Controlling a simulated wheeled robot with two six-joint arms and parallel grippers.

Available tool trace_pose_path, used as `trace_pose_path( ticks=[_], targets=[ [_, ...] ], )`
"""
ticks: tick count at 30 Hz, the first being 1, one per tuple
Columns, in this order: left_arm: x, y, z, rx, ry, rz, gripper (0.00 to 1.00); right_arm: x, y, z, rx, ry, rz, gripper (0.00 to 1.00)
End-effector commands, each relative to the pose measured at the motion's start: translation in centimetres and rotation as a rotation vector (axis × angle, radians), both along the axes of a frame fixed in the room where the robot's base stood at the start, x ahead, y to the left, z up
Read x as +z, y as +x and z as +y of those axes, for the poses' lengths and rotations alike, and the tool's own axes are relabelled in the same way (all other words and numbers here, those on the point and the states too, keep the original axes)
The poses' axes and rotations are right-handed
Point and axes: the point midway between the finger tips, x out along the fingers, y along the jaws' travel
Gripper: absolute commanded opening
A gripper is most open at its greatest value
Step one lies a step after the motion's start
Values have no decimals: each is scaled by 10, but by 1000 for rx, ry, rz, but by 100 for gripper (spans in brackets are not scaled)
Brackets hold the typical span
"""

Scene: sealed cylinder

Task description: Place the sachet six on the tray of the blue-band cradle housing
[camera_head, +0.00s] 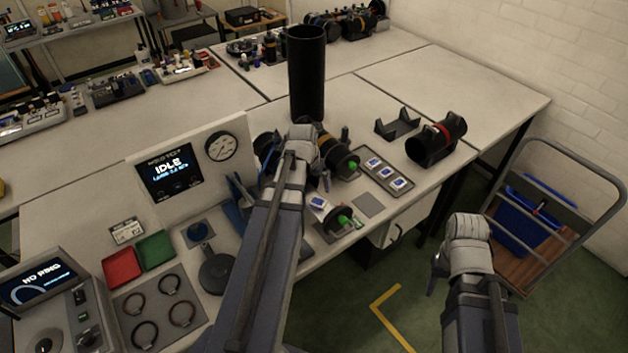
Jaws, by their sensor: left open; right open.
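Several small white-and-blue sachets show: three lie in a row on a dark flat tray (366,180), such as the middle sachet (386,172), and another sachet (317,202) lies nearer. Their numbers are too small to read, so I cannot tell which is sachet six. A dark housing with a blue band (264,146) is mostly hidden behind my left arm; its tray cannot be made out. My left gripper (308,168) is open over the bench by the housings, its fingers partly hidden. My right gripper (446,262) is open, off the bench's front edge, far from the sachets.
A tall black cylinder (307,75) stands behind my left gripper. A yellow-band housing (337,155) is close to it. A red-band housing (437,142) and an empty cradle (397,124) stand right. A black disc with a green knob (341,220) lies nearer. A trolley (566,205) stands right.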

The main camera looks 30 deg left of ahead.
Motion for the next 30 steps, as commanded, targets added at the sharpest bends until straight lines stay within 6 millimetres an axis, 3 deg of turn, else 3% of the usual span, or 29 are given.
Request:
trace_pose_path(
  ticks=[8,11,14,17,21,24,30],
  targets=[
    [1,0,0,0,0,0,100,1,0,0,0,0,0,50],
    [0,-1,-11,-16,-1,9,100,1,0,0,0,0,0,50],
    [-1,-4,-48,-65,-2,38,100,1,0,0,0,0,0,50],
    [-3,-15,-107,-141,2,92,100,1,0,0,0,0,0,50],
    [-6,-44,-189,-257,26,174,100,1,0,0,0,0,0,50],
    [-7,-69,-235,-327,53,226,100,1,0,0,0,0,0,50],
    [-6,-111,-291,-422,105,295,100,1,0,0,0,0,0,50]
  ],
)
